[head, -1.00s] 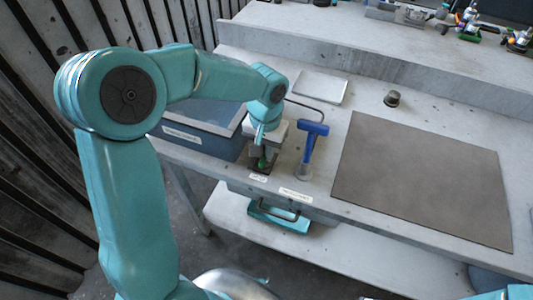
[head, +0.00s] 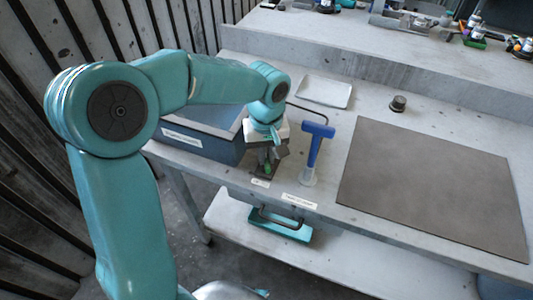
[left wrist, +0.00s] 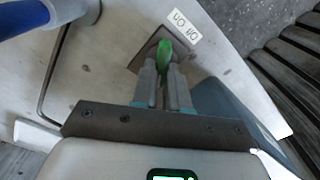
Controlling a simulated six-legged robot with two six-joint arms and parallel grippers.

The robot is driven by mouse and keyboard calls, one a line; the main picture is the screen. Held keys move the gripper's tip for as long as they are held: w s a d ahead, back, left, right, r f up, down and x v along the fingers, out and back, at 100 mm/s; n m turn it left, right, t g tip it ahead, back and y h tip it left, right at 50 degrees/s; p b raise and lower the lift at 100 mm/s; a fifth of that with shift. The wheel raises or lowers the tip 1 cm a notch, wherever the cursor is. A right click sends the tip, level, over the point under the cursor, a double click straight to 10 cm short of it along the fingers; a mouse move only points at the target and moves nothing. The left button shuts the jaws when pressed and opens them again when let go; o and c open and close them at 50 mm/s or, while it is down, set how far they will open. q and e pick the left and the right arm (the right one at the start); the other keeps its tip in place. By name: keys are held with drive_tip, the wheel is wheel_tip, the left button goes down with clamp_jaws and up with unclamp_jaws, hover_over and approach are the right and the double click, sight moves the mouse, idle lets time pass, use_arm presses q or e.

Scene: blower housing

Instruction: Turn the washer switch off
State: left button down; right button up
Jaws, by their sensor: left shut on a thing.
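The washer switch has a green lever (left wrist: 164,52) on a dark square base plate (left wrist: 146,54), beside a small white label (left wrist: 174,32). It stands near the front edge of the bench in the head view, where the green lever (head: 268,168) shows small between the fingers. My left gripper (left wrist: 164,76) is shut on the green lever, one finger on each side. In the head view the left gripper (head: 267,160) reaches down onto the switch from above and hides part of it. My right gripper is not in view.
A blue-grey basin (head: 203,147) stands just left of the switch. A blue T-handled tool (head: 314,148) stands upright in a holder close on the right. A brown mat (head: 435,190), a white tray (head: 323,93) and a small dark knob (head: 398,103) lie farther right and back.

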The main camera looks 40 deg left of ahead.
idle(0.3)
use_arm(q)
drive_tip(key=c, duration=1.1)
unclamp_jaws()
drive_tip(key=shift+r, duration=0.1)
drive_tip(key=shift+c, duration=0.2)
drive_tip(key=shift+r, duration=0.2)
wheel_tip(320, 180, up, 16)
drive_tip(key=p, duration=0.1)
drive_tip(key=shift+p, duration=0.4)
drive_tip(key=shift+f, duration=0.1)
